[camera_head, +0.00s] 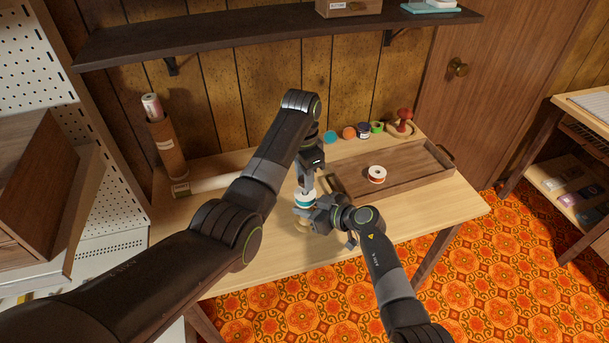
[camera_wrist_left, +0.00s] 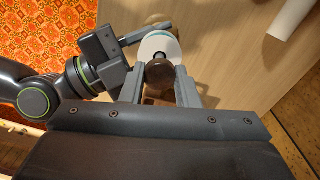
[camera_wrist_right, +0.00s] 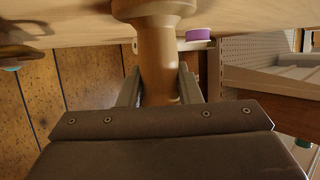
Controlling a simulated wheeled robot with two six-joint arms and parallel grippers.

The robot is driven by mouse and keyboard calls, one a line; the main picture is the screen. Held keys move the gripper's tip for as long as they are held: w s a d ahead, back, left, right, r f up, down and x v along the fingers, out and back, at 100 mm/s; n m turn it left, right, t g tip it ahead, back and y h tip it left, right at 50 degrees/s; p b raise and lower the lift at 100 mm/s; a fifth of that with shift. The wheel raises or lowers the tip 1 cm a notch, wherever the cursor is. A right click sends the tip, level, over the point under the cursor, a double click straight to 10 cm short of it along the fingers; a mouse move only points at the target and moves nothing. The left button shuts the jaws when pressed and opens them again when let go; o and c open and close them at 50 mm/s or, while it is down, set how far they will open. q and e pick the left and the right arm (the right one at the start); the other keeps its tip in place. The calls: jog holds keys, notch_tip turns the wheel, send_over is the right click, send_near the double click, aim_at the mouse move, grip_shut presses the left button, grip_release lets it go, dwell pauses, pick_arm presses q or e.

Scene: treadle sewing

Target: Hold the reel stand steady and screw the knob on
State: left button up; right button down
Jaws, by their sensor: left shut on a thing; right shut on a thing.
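The reel stand is a turned wooden post (camera_wrist_right: 157,55) with a wide foot on the table. My right gripper (camera_head: 318,212) is shut on the post, with a finger on each side in the right wrist view (camera_wrist_right: 160,90). A white and teal reel (camera_head: 304,199) sits on the stand and also shows in the left wrist view (camera_wrist_left: 160,47). A round dark brown knob (camera_wrist_left: 160,75) is at the reel's centre from above. My left gripper (camera_head: 307,187) points down over the stand, shut on the knob. The thread between knob and stand is hidden.
A wooden tray (camera_head: 400,180) with a white and red reel (camera_head: 377,174) lies to the right. Several small reels and a red object (camera_head: 404,117) stand behind it. A cardboard tube (camera_head: 167,147) stands at the back left. The table's front right is clear.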

pick_arm(q)
jog(key=o, duration=1.2)
jog(key=shift+c, duration=0.2)
jog(key=shift+r, duration=0.15)
notch_tip(320, 180, up, 7)
jog(key=shift+w+a+r, duration=0.15)
pick_arm(e)
jog(key=c, duration=1)
grip_release()
jog(key=shift+o, duration=0.2)
